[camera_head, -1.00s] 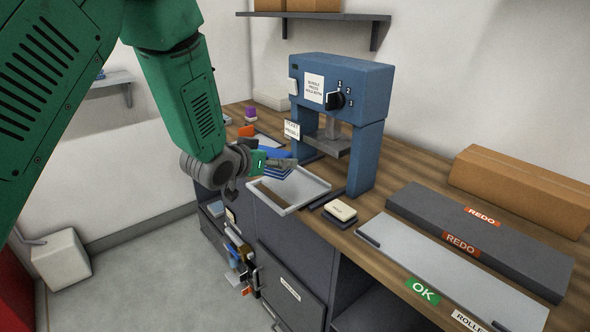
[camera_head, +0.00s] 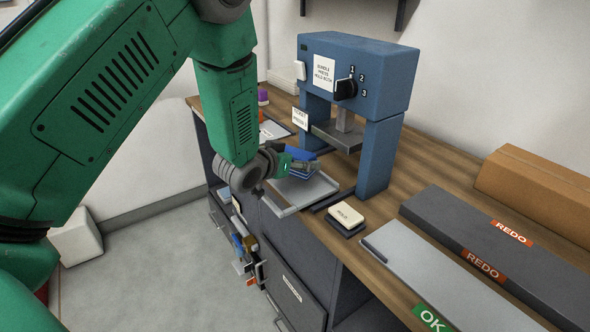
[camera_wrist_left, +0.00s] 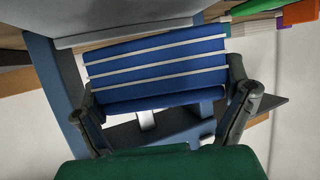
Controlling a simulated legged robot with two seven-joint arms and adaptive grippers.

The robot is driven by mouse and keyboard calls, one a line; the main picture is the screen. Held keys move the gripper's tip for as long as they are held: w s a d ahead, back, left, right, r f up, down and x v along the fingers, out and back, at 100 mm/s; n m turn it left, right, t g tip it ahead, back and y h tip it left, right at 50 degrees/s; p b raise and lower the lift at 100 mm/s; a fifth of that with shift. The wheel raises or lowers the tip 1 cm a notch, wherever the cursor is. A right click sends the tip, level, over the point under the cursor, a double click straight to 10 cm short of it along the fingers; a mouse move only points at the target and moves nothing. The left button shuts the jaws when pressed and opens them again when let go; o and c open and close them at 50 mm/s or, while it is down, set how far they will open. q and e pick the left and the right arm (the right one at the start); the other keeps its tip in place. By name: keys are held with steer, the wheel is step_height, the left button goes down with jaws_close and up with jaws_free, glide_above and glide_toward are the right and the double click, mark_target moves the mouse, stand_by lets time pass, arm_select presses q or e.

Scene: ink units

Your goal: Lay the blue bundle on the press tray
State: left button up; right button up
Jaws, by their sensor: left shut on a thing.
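The blue bundle (camera_head: 296,156) is held in my left gripper (camera_head: 294,165), over the back part of the press tray. In the left wrist view the bundle (camera_wrist_left: 158,68) shows blue layers with pale lines between them, and the two fingers close on its ends. The press tray (camera_head: 322,187) is a light grey shallow tray on the counter in front of the blue press (camera_head: 360,85). The gripper and bundle hide part of the tray. I cannot tell whether the bundle touches it. My right gripper does not show.
A cream block marked HOLD (camera_head: 346,215) lies on a dark base right of the tray. The grey OK strip (camera_head: 425,270), the dark REDO strip (camera_head: 475,240) and a cardboard box (camera_head: 535,185) fill the right. A small ticket sign (camera_head: 300,119) is beside the press's left leg.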

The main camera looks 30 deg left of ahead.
arm_select(q)
steer(key=f, duration=0.1)
steer(key=d+f, duration=0.1)
steer(key=shift+f, duration=0.3)
steer(key=shift+a, duration=0.1)
steer(key=o, duration=0.9)
steer(key=shift+s+a+f, duration=0.1)
steer(key=shift+a, duration=0.05)
steer(key=shift+a+f, duration=0.1)
steer(key=shift+a, duration=0.05)
